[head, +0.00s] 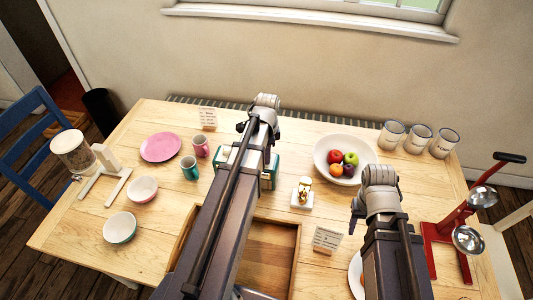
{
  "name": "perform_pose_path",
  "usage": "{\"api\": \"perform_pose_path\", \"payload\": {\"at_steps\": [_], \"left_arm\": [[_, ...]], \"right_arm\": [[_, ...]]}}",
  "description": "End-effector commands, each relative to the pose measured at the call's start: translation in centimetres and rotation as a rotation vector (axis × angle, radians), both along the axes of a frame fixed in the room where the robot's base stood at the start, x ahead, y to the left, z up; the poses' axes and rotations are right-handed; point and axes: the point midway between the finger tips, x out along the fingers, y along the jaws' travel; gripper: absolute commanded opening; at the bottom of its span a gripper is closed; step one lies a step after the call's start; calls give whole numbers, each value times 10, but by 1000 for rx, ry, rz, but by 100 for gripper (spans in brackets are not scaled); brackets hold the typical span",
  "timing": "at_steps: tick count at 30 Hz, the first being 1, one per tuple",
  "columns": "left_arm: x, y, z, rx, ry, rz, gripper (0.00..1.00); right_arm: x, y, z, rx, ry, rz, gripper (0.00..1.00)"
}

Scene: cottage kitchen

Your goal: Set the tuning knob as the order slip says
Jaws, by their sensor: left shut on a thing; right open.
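A teal box with a pale front, likely the radio (272,172), stands mid-table. My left arm crosses in front of it and hides most of it. I cannot see its tuning knob. A small white card with lines of print (207,117) stands at the back left, and another printed card (327,239) stands right of centre near the front. Either could be the order slip; the print is too small to read. The fingers of my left gripper are hidden behind its arm, around the box.
A wooden tray (293,262) lies at the front. A gold-and-white item (303,192) and a fruit bowl (321,143) stand right of the box. Mugs, bowls and a pink plate (160,147) are left. Three white canisters (418,139) and a red stand (437,255) are right.

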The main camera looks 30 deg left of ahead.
Motion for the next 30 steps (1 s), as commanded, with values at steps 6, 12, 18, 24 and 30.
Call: {"api": "perform_pose_path", "payload": {"at_steps": [6,12,18,24,30], "left_arm": [[-1,0,0,0,1,-135,0],[-1,0,0,-1,1,-215,0],[-1,1,0,0,1,-253,0],[-1,1,0,-1,1,-263,0],[-1,1,0,-1,1,-263,0]], "right_arm": [[0,0,0,0,0,0,50],[0,0,0,0,0,0,50],[0,0,0,0,0,0,50],[0,0,0,0,0,0,50],[0,0,0,0,0,0,50]]}}
